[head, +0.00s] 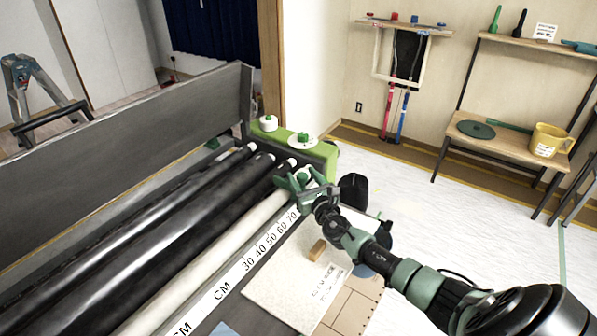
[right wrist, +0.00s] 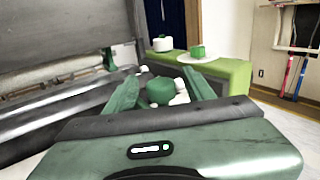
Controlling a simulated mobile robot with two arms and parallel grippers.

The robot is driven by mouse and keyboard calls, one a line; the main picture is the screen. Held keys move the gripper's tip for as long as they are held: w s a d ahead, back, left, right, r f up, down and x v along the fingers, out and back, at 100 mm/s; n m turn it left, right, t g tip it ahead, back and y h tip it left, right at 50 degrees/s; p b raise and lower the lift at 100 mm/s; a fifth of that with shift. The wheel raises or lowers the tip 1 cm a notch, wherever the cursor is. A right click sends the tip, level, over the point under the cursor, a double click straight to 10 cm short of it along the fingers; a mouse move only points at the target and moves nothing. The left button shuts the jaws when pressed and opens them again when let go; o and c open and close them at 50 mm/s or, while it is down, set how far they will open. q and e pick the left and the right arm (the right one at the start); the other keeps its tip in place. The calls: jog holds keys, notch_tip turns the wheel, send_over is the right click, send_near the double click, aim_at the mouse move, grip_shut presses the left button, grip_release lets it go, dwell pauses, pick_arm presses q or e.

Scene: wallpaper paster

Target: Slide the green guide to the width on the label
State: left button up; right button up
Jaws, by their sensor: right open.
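A green knob (right wrist: 160,91), seemingly the top of the green guide, stands between the spread fingers of my right gripper (right wrist: 161,86) in the right wrist view. In the head view my right gripper (head: 307,181) is at the far end of the rollers, near the 70 end of the white CM scale (head: 262,250), and partly hides the guide. The fingers are open, with gaps beside the knob. A label with black text (head: 328,283) lies on the pale sheet; its text is too small to read. My left gripper is not in view.
Long black rollers (head: 150,215) and a pale roll (head: 215,250) run beside the scale. A green end housing (head: 322,155) carries white discs with green knobs. A small wooden block (head: 317,249) lies on the sheet. A shelf (head: 510,145) holds a yellow bucket (head: 549,140).

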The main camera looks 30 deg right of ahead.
jog(key=shift+w+d+f, duration=0.1)
jog(key=shift+w+d, duration=0.05)
jog(key=shift+w, duration=0.5)
jog(key=shift+w+d+f, duration=0.1)
jog(key=shift+w, duration=0.5)
jog(key=shift+w+b, duration=0.3)
jog(key=shift+w, duration=0.05)
jog(key=shift+r, duration=0.1)
jog(key=shift+d, duration=0.1)
jog(key=c, duration=1.1)
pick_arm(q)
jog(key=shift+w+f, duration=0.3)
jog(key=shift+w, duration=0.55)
pick_arm(e)
grip_shut()
